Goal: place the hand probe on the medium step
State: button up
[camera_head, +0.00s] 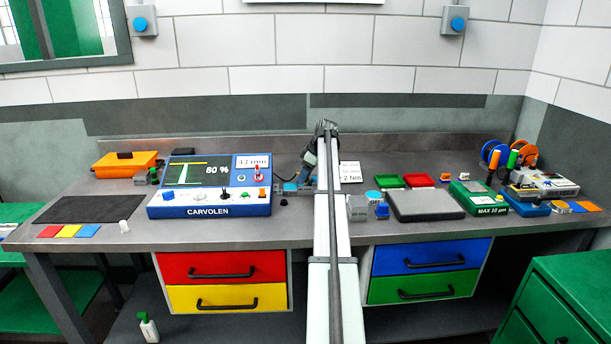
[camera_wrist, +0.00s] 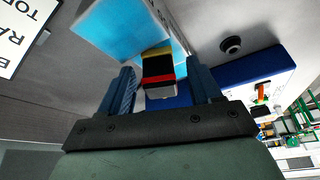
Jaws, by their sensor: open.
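My gripper (camera_wrist: 160,82) is open in the wrist view, with one blue-grey finger on each side. Between the fingers is a small block-shaped piece with yellow, black and red bands and a grey end (camera_wrist: 158,68); it may be the hand probe. I see no clear contact with either finger. A light blue surface (camera_wrist: 108,35) lies just beyond it. In the head view my arm hides much of this spot; a small light blue piece (camera_head: 290,187) shows left of it. I cannot make out the medium step for certain.
The blue CARVOLEN console (camera_head: 209,186) stands left of my arm. Right of it are a small grey block (camera_head: 357,207), a grey plate (camera_head: 425,205), red (camera_head: 418,180) and green trays (camera_head: 388,181), and a green MAX box (camera_head: 478,198). A dark mat (camera_head: 90,207) lies far left.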

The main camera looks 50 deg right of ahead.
jog(key=v, duration=1.2)
jog(key=shift+r, duration=0.15)
